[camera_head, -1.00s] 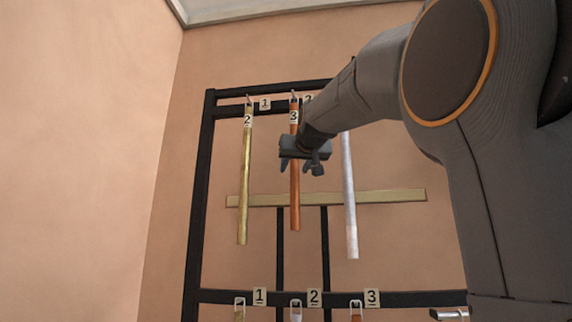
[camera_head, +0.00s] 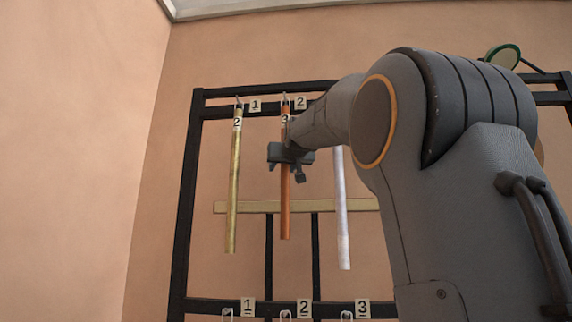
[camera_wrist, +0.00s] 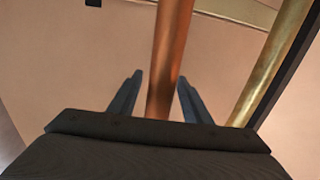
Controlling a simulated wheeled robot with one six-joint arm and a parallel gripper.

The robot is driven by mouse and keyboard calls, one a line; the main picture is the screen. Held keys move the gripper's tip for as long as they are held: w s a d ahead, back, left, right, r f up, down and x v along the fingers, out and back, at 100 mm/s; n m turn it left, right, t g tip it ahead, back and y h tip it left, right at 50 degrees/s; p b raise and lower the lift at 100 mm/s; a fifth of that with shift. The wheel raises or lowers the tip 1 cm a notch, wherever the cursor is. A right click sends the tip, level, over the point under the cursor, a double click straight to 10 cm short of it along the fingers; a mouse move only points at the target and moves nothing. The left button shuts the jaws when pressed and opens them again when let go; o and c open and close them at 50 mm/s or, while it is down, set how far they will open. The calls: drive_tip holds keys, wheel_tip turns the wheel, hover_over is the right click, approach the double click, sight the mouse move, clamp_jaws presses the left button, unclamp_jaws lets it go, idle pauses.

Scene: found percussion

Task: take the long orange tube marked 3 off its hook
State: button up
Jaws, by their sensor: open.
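The long orange tube marked 3 (camera_head: 285,210) hangs upright from a hook on the upper bar of a black frame, in the head view. Its number tag shows near its top. My gripper (camera_head: 290,160) is at the upper half of the tube and hides part of it. In the wrist view the orange tube (camera_wrist: 170,55) runs between the two blue-grey fingers of my gripper (camera_wrist: 160,95). The fingers are open, with a gap on each side of the tube.
A yellow tube marked 2 (camera_head: 234,190) hangs left of the orange one; it also shows at right in the wrist view (camera_wrist: 270,65). A pale silver tube (camera_head: 341,210) hangs to the right. A wooden crossbar (camera_head: 250,207) runs behind. The black frame (camera_head: 186,200) carries a lower numbered bar.

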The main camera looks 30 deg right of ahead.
clamp_jaws()
drive_tip(key=shift+r, duration=0.1)
drive_tip(key=shift+r, duration=0.1)
idle(0.3)
drive_tip(key=s+a+r+b, duration=0.1)
drive_tip(key=s+a+b, duration=0.6)
drive_tip(key=s, duration=0.8)
drive_tip(key=a, duration=0.3)
drive_tip(key=shift+r, duration=0.15)
